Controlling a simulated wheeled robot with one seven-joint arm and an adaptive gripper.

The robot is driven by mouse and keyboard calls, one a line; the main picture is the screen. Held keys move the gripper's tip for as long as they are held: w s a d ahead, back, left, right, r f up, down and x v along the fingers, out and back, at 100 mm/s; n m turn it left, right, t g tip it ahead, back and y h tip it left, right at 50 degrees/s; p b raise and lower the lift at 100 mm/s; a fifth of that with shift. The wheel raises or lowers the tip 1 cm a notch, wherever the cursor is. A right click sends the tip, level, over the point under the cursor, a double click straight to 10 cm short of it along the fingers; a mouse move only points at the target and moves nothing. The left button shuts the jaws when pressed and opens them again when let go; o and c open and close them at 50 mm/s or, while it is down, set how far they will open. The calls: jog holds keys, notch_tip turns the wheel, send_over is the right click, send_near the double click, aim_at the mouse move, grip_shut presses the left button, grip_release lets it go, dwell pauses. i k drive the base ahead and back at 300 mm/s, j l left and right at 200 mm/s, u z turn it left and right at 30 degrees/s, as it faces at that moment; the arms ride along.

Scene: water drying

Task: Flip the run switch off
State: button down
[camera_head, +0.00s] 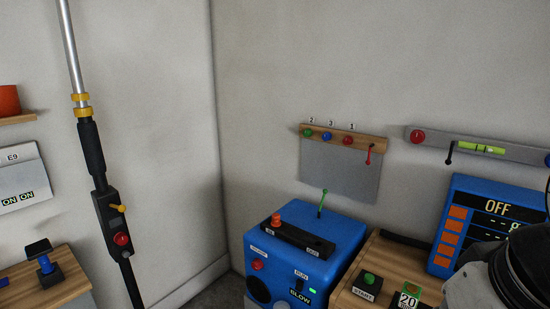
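The blue machine (335,240) stands on the floor side of the corner, low in the middle of the picture. On its front, a small dark switch (299,286) sits under a label that reads RUN. A lit display (300,296) below it seems to read SLOW, and a small green light (313,291) shows beside it. The switch is too small to tell its position. My gripper's fingers do not show; a dark rounded part of my arm fills the lower right corner.
The machine also has a red button (257,265), an orange knob (276,219) on a black bar and a green-tipped lever (322,203). A wooden bench with a green button (369,278) stands close on its right. A blue panel (461,211) reads OFF. A long pole (92,150) stands left.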

aim_at(299, 287)
jog(key=j+u, duration=0.1)
jog(key=j, duration=0.5)
jog(key=j+u, duration=0.1)
jog(key=j, duration=0.45)
jog(key=i+j+u, duration=0.1)
jog(key=j, duration=0.45)
jog(key=i+j+u, duration=0.1)
jog(key=j, duration=0.5)
